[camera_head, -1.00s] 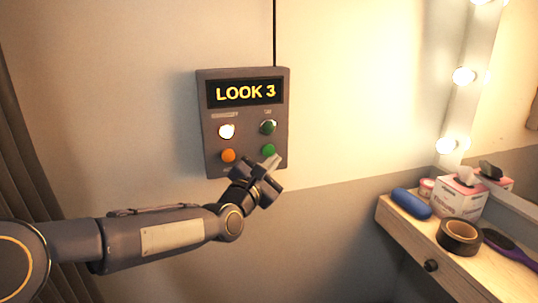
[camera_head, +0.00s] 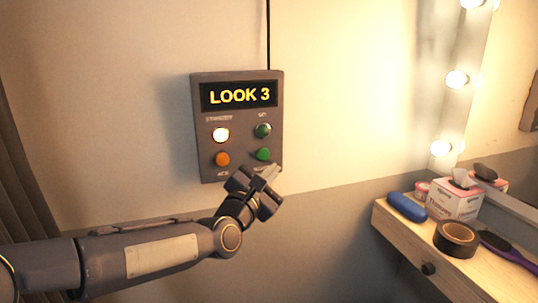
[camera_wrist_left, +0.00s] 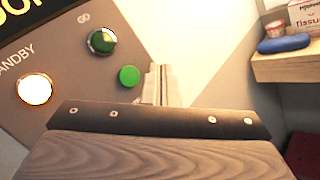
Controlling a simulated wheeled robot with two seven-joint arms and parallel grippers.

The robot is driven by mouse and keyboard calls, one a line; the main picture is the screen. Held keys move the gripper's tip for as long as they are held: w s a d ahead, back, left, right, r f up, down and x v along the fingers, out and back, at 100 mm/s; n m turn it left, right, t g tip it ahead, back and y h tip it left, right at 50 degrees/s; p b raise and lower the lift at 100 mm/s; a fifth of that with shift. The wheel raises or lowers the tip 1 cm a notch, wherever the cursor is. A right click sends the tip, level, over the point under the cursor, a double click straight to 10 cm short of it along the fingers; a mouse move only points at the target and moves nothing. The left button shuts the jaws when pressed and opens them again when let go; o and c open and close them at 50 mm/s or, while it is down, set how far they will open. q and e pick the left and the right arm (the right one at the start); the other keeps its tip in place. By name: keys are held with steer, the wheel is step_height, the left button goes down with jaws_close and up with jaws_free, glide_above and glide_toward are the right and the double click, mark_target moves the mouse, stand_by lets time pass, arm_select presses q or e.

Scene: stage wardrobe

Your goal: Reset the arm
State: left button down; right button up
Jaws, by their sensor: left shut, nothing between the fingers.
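The box display (camera_head: 239,95) reads "LOOK 3". A white lamp (camera_head: 221,135) glows over an orange button (camera_head: 222,159). A darker green lamp or button (camera_head: 263,130) sits above the lower green one. My right gripper is out of view.
At right, a wooden shelf (camera_head: 404,233) holds a blue case (camera_head: 407,206), a tissue box (camera_head: 454,200), a roll of dark tape (camera_head: 456,238) and a purple brush (camera_head: 508,247). Lit bulbs (camera_head: 456,79) line the mirror frame. A dark curtain (camera_head: 22,190) hangs at left.

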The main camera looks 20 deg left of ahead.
arm_select(q)
steer(key=s+a+f+m+g, duration=0.1)
steer(key=s+f+m+g, duration=0.3)
steer(key=s+f+m, duration=0.3)
steer(key=s+a+f+m+g, duration=0.1)
steer(key=s+f+m+g, duration=0.4)
steer(key=s, duration=1)
steer(key=s+a+f+m+g, duration=0.1)
steer(key=s+f+m+g, duration=0.3)
steer(key=s+f+m, duration=0.5)
steer(key=s+m, duration=0.2)
steer(key=m, duration=0.1)
steer(key=shift+s+a+m+g+p, duration=0.2)
steer(key=shift+a+m+g+p, duration=0.1)
steer(key=shift+a+m+p, duration=0.1)
